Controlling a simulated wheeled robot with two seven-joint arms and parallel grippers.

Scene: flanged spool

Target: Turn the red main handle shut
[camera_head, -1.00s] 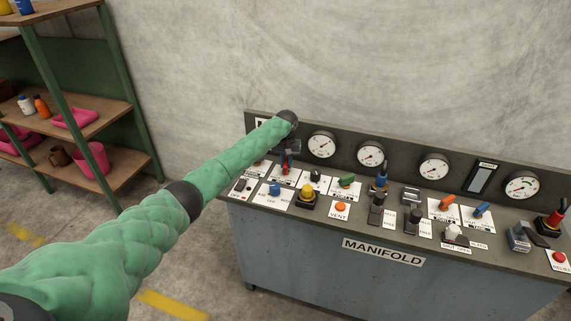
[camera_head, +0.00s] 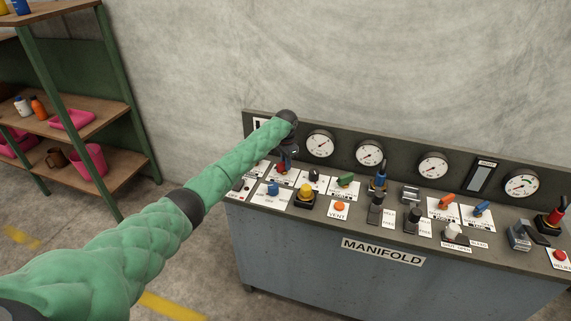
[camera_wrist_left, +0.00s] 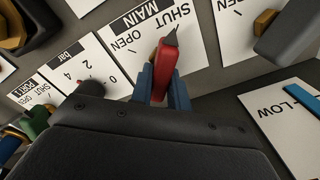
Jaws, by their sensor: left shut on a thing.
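The red main handle (camera_wrist_left: 168,62) stands on a white plate (camera_wrist_left: 132,47) marked OPEN, SHUT and MAIN, which reads upside down in the left wrist view. The handle's dark pointed tip lies beside the word SHUT, past OPEN. My left gripper (camera_wrist_left: 163,86) has its blue fingers on either side of the handle and is shut on it. In the head view my left gripper (camera_head: 287,156) is at the left end of the manifold panel, and a little of the red handle (camera_head: 282,168) shows below it. My right gripper is not in view.
A knob on a bar scale (camera_wrist_left: 86,88) sits close beside the handle's plate. Yellow (camera_head: 306,193), green (camera_head: 346,181) and blue (camera_head: 274,187) controls crowd the panel nearby. Gauges (camera_head: 320,143) stand along the back. A shelf (camera_head: 75,125) is at the far left.

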